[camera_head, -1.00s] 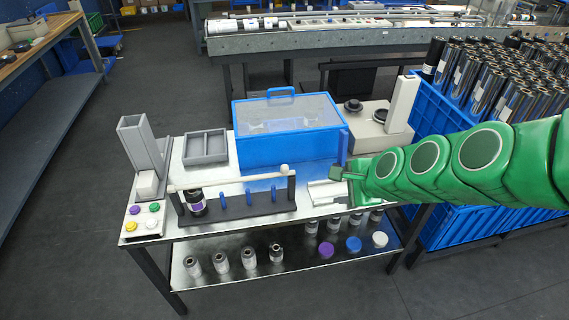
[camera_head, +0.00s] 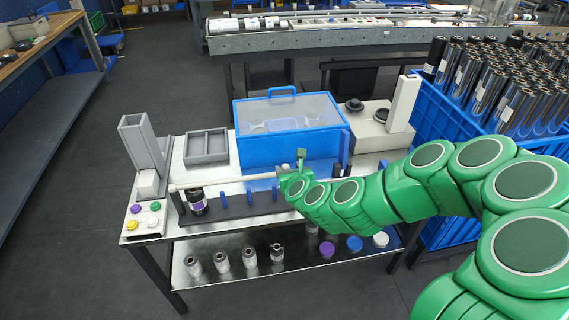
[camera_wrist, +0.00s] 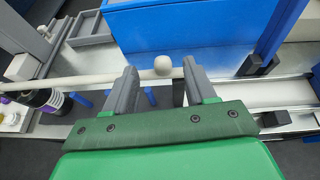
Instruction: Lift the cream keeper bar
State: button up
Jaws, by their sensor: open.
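The cream keeper bar (camera_head: 222,183) lies level across the dark rack (camera_head: 240,206) on the metal table, with a round knob at its right end. In the wrist view the bar (camera_wrist: 85,79) runs in from the left, and its knob (camera_wrist: 163,66) shows between the fingertips. My gripper (camera_head: 293,168) is at the bar's right end in the head view. In the wrist view my gripper (camera_wrist: 157,80) is open, with one finger either side of the knob end. The left finger hides part of the bar. I cannot tell whether either finger touches it.
A blue box with a clear lid (camera_head: 288,130) stands just behind the rack. A black and purple roll (camera_head: 196,202) sits at the rack's left. A grey tray (camera_head: 206,146) and a button panel (camera_head: 144,218) are at left. Blue crates (camera_head: 463,110) stand at right.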

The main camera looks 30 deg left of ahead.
aim_at(286, 166)
jog(key=shift+w+a+f+m, duration=0.2)
jog(key=shift+f+m, duration=0.4)
jog(key=shift+x, duration=3.8)
jog(key=shift+d, duration=0.1)
grip_shut()
